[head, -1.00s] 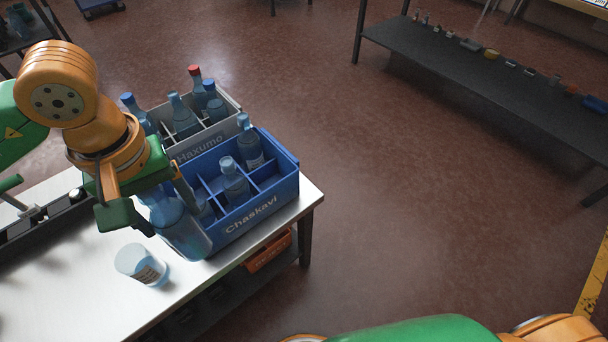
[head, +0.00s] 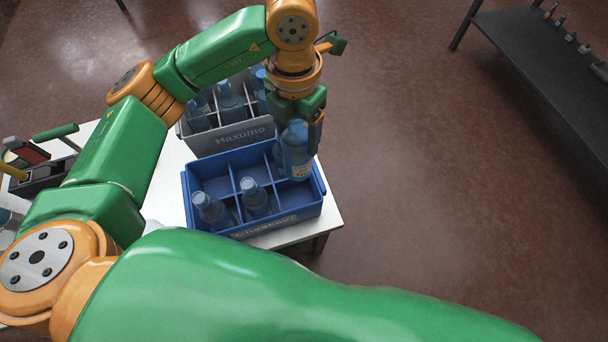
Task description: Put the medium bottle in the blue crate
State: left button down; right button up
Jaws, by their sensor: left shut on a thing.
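The blue crate (head: 278,218) stands on the white table, divided into compartments. Two blue bottles stand in its near row: one at the left (head: 212,210), one in the middle (head: 256,198). My left gripper (head: 302,122) is shut on a translucent blue bottle with a pale label, the medium bottle (head: 294,154). It is roughly upright over the crate's far right compartment and hides that corner. How far its base is above or inside the compartment is hard to tell. Part of another bottle shows just behind it. My right gripper is out of view.
A grey crate (head: 232,138) with several bottles stands directly behind the blue crate. The white table (head: 172,190) ends close to the blue crate's right side. A dark shelf (head: 540,60) with small items stands far right, across open floor.

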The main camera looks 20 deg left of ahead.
aim_at(294, 156)
pick_arm(q)
jog(key=s+f, duration=0.1)
jog(key=f, duration=0.2)
jog(key=f+b, duration=0.1)
jog(key=f, duration=0.1)
jog(key=s+f, duration=0.1)
jog(key=f, duration=0.2)
jog(key=shift+s+f+b, duration=0.3)
jog(key=shift+f+b, duration=0.05)
jog(key=shift+b, duration=0.05)
notch_tip(294, 156, down, 8)
jog(key=shift+w, duration=0.4)
jog(key=shift+c, duration=1.3)
grip_release()
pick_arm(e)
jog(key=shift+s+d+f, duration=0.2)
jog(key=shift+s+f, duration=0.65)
pick_arm(q)
notch_tip(294, 156, up, 12)
jog(key=shift+r+p, duration=0.25)
jog(key=shift+p, duration=0.25)
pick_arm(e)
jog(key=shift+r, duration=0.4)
